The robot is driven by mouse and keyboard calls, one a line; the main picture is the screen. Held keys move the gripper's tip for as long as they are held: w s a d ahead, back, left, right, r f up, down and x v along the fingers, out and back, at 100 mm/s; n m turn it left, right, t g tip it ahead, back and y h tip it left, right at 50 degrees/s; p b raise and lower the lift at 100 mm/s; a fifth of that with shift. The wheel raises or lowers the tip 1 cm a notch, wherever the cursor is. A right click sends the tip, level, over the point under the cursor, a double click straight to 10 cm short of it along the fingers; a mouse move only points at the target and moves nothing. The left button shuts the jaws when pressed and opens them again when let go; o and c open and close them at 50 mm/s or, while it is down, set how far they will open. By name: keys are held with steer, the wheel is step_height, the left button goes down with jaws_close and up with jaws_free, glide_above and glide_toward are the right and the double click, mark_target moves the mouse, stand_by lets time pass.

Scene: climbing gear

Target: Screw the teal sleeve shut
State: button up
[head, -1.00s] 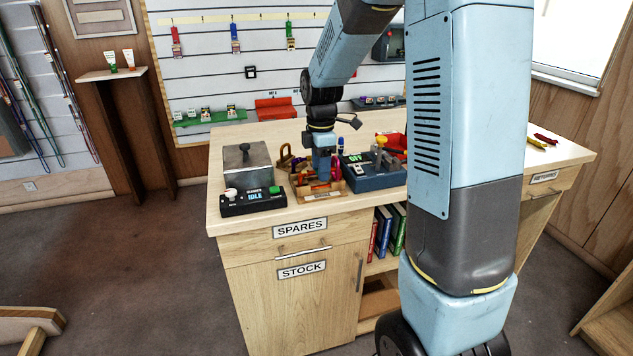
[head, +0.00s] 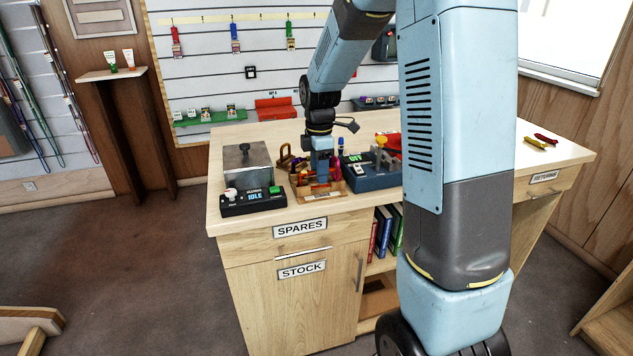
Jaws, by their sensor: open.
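My gripper (head: 323,180) points down over a small wooden tray (head: 318,197) on the counter. Its fingers are low among the tray's contents and look open, with nothing clearly held. I cannot make out the teal sleeve; it may be hidden by my gripper or arm, or be too small to tell. Small red and brown items show around the fingers in the tray, too small to name.
A device reading IDLE (head: 253,200) stands left of the tray. A dark blue device with a green display (head: 370,180) stands close on the right. Brass-coloured gear (head: 287,158) lies behind the tray. The counter (head: 240,138) has bare room at the back left.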

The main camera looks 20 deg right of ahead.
steer(key=shift+f, duration=0.7)
steer(key=shift+s, duration=0.65)
steer(key=shift+r, duration=1.45)
steer(key=shift+w, duration=0.65)
